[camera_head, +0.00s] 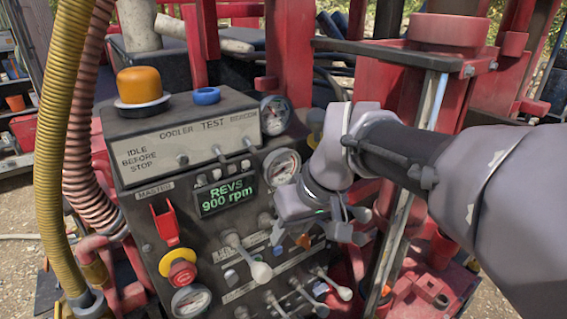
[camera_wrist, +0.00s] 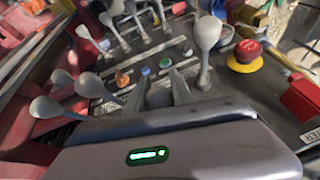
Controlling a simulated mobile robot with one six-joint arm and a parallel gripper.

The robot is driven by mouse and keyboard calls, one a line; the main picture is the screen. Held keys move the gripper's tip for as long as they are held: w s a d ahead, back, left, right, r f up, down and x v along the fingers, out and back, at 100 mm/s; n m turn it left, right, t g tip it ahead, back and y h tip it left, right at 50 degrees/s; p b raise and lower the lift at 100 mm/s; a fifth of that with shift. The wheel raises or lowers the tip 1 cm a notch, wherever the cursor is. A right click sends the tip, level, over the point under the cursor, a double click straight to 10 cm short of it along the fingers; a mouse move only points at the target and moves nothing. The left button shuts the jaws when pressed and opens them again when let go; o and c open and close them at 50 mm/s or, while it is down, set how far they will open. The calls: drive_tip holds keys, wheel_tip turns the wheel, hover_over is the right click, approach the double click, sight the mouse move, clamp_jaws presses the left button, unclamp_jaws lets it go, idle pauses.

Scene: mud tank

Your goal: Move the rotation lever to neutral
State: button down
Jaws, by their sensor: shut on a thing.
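My gripper (camera_head: 305,226) is over the right part of the grey control panel (camera_head: 153,208), pointing down among its levers. In the wrist view its two fingers (camera_wrist: 159,92) stand close together; what they hold is mostly hidden, and appears to be a lever. Pale round-knobbed levers show just right of the fingers in the head view, one knob (camera_head: 362,215) close to the gripper. The same group is at left in the wrist view, with a knob (camera_wrist: 90,85) beside the left finger. I cannot read which lever is labelled rotation.
A tall grey lever (camera_wrist: 207,35) stands right of the fingers in the wrist view. A red emergency button (camera_head: 182,273), a red switch cover (camera_head: 165,222) and several gauges crowd the panel. The display (camera_head: 227,197) reads REVS 900 rpm. More levers (camera_head: 344,291) line the front.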

drive_tip(key=shift+f, duration=0.1)
drive_tip(key=f+t+b, duration=0.1)
drive_tip(key=b, duration=0.4)
drive_tip(key=f+t+y+b, duration=0.1)
drive_tip(key=b, duration=0.4)
drive_tip(key=s+f+t+y+b, duration=0.1)
drive_tip(key=f+b, duration=0.1)
drive_tip(key=b, duration=0.4)
drive_tip(key=shift+d+f, duration=0.1)
drive_tip(key=shift+d, duration=0.25)
